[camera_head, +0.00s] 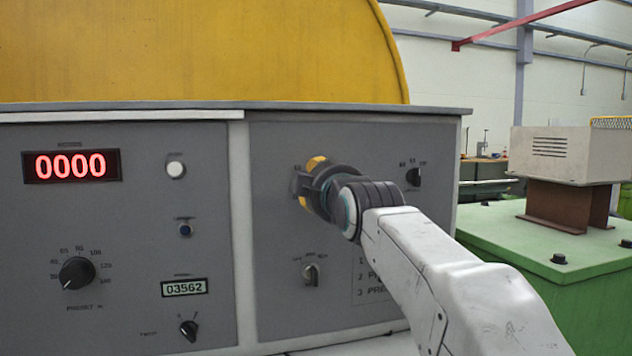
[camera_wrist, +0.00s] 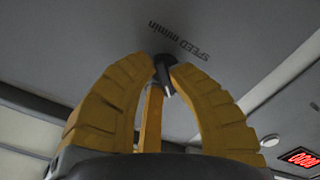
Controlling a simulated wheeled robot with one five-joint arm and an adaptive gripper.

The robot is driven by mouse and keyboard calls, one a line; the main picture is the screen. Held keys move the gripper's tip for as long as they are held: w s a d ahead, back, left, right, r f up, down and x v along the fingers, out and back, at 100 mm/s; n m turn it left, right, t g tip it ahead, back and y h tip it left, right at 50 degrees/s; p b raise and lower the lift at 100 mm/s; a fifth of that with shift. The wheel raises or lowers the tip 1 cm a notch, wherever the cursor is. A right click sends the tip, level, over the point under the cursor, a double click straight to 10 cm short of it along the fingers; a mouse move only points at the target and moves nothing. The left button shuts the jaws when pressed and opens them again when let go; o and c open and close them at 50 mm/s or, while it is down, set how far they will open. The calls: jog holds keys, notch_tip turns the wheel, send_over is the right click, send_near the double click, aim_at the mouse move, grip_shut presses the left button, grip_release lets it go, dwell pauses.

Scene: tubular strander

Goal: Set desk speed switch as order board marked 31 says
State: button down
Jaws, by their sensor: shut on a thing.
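The desk panel (camera_head: 275,135) is grey and upright in the head view. My gripper (camera_head: 304,184) reaches its right section, and my wrist hides the switch there. In the wrist view my gripper (camera_wrist: 166,70) has its yellow fingers shut on a small black switch knob (camera_wrist: 164,62). The print "SPEED m/min" (camera_wrist: 180,40) stands on the panel beside this knob. The knob's scale and setting cannot be read, as the fingers cover much of it. No order board marked 31 shows in either view.
Another black knob (camera_head: 413,176) sits right of my gripper, and a lever switch (camera_head: 311,274) sits below it. The left section has a red 0000 display (camera_head: 71,165) and a preset dial (camera_head: 77,273). A green machine (camera_head: 545,245) stands at the right.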

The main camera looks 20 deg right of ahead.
jog(key=shift+f+m, duration=0.1)
jog(key=shift+m, duration=0.3)
jog(key=m, duration=1.1)
jog(key=m+b, duration=0.1)
jog(key=m, duration=0.4)
jog(key=shift+a+f+m, duration=0.1)
jog(key=shift+f+m, duration=0.25)
jog(key=shift+m, duration=0.35)
jog(key=c, duration=1.1)
grip_release()
jog(key=shift+r, duration=0.1)
jog(key=shift+c, duration=0.2)
